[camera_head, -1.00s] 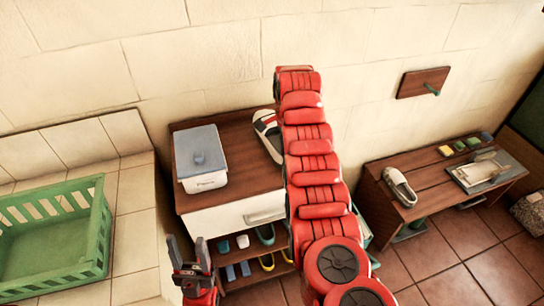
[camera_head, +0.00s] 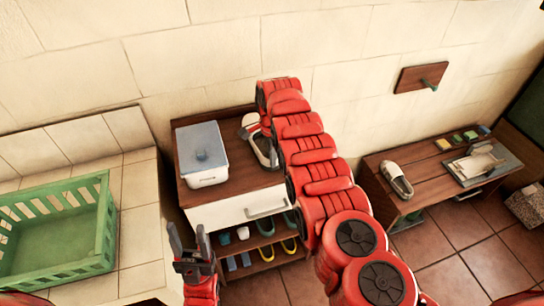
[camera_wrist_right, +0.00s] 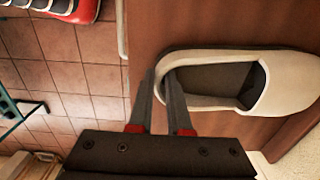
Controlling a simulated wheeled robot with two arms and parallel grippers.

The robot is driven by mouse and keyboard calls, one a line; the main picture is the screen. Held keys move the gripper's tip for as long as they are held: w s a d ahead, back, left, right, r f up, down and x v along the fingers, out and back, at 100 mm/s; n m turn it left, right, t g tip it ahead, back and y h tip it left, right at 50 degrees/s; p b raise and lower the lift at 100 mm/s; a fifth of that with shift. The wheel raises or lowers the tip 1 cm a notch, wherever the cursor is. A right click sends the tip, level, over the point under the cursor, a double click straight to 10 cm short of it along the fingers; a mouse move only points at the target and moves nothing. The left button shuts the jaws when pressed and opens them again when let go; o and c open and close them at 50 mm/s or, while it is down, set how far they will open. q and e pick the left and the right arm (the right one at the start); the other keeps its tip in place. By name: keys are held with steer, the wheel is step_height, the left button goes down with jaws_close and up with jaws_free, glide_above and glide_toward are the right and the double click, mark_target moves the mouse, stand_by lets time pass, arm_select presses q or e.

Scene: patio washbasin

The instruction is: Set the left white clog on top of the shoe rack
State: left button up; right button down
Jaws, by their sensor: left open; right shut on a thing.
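A white clog (camera_head: 264,150) is over the brown top of the shoe rack (camera_head: 247,181), right of the lidded box. My right arm hides part of it in the head view. In the right wrist view, my right gripper (camera_wrist_right: 161,78) is shut on the rim of the white clog (camera_wrist_right: 287,84), near its left end. The clog is upright, close to the rack top; I cannot tell whether it touches. A second white clog (camera_head: 398,180) is on the wooden bench at the right. My left gripper (camera_head: 190,240) is open and empty, in front of the rack's left side.
A white box with a blue-grey lid (camera_head: 203,158) stands on the rack's left half. Several shoes fill the lower shelves. A green crate (camera_head: 60,262) sits on the tiled counter at left. The bench (camera_head: 430,172) also holds a clipboard-like board (camera_head: 482,164).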

steer(key=c, duration=0.9)
jaws_free()
steer(key=shift+f, duration=0.1)
steer(key=shift+o, duration=0.2)
steer(key=shift+r, duration=0.25)
step_height(320, 180, up, 7)
steer(key=b, duration=0.2)
steer(key=shift+r+b, duration=0.1)
steer(key=shift+b, duration=0.25)
step_height(320, 180, up, 5)
steer(key=shift+f+p, duration=0.2)
steer(key=shift+p, duration=0.35)
